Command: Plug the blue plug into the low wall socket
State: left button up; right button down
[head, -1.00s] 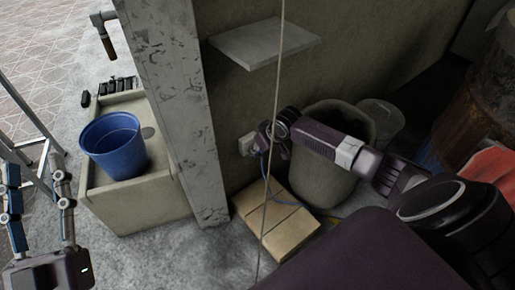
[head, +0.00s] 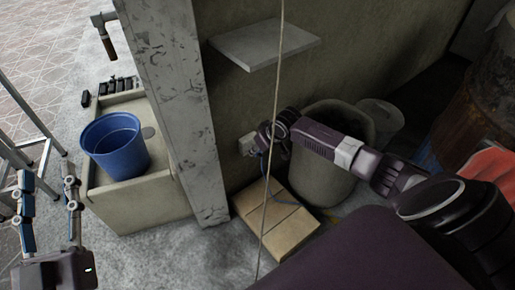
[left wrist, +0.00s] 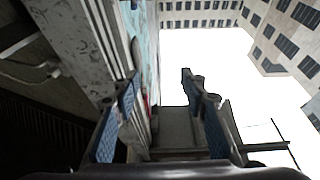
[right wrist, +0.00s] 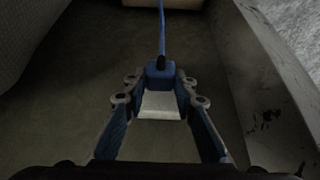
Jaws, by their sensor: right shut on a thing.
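The blue plug (right wrist: 160,72) is between the fingertips of my right gripper (right wrist: 160,90), which is shut on it in the right wrist view. Its blue cord runs up and away in that view. The pale wall socket (right wrist: 160,105) lies directly at the plug's front; I cannot tell how far the plug is in. In the head view the socket (head: 247,144) is low on the wall, with my right gripper (head: 263,138) right beside it. My left gripper (head: 48,186) is open and empty at the lower left, also seen in the left wrist view (left wrist: 158,88).
A cardboard box (head: 276,218) lies on the floor below the socket, beside a grey bin (head: 318,180). A wall shelf (head: 265,45) is above. A concrete pillar (head: 172,100) and a basin with a blue bucket (head: 117,150) stand left. A thin cord (head: 277,90) hangs across the view.

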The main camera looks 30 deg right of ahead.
pick_arm(q)
jog(key=shift+w+f+g, duration=0.15)
jog(key=shift+f+g, duration=0.25)
jog(key=shift+f, duration=0.25)
jog(key=shift+f, duration=0.1)
pick_arm(e)
jog(key=shift+w, duration=0.1)
jog(key=shift+w, duration=0.2)
pick_arm(q)
jog(key=shift+r+t, duration=0.3)
jog(key=shift+r, duration=0.55)
pick_arm(e)
jog(key=shift+w, duration=0.1)
pick_arm(q)
jog(key=shift+s+r+h, duration=0.3)
pick_arm(e)
jog(key=shift+w, duration=0.3)
jog(key=c, duration=1.5)
grip_release()
